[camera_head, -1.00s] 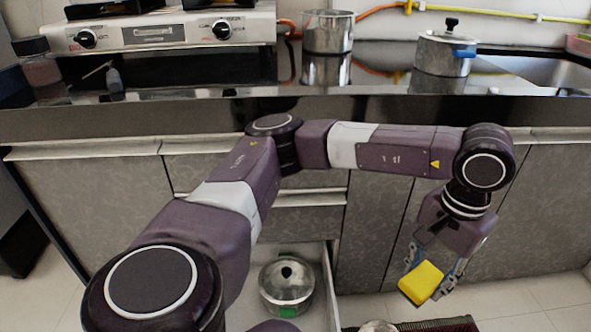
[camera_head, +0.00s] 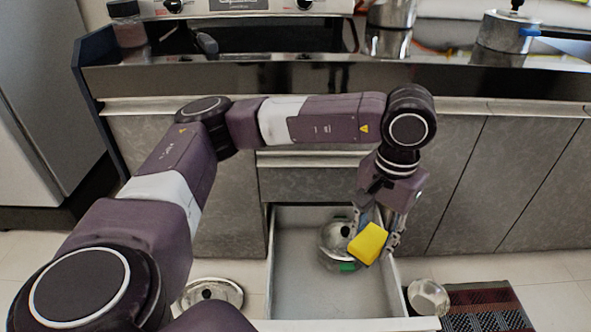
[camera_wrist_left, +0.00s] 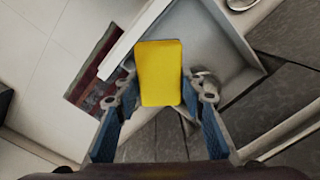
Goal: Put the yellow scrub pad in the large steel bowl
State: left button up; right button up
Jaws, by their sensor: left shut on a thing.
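The yellow scrub pad (camera_head: 368,243) is held between the fingers of my left gripper (camera_head: 378,234), above the right side of the open drawer. In the left wrist view the pad (camera_wrist_left: 158,73) stands upright between the two fingertips (camera_wrist_left: 158,90). A shiny round steel bowl (camera_head: 428,298) sits on the floor just right of the drawer's front corner, apart from the pad. In the left wrist view I cannot clearly pick out this bowl. My right gripper is not in view.
The open drawer (camera_head: 297,290) holds a lidded pot (camera_head: 336,236) with green handles, partly behind the pad. A round steel piece with a dark centre (camera_head: 210,294) lies on the floor to the left. A dark red mat (camera_head: 490,308) lies right of the bowl.

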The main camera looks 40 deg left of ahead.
aim_at(425, 304)
jog(key=i+l+u, duration=0.1)
jog(key=u, duration=1.7)
jog(key=l+u, duration=0.15)
jog(key=l, duration=1)
jog(key=k+l+u, duration=0.1)
jog(key=l, duration=1)
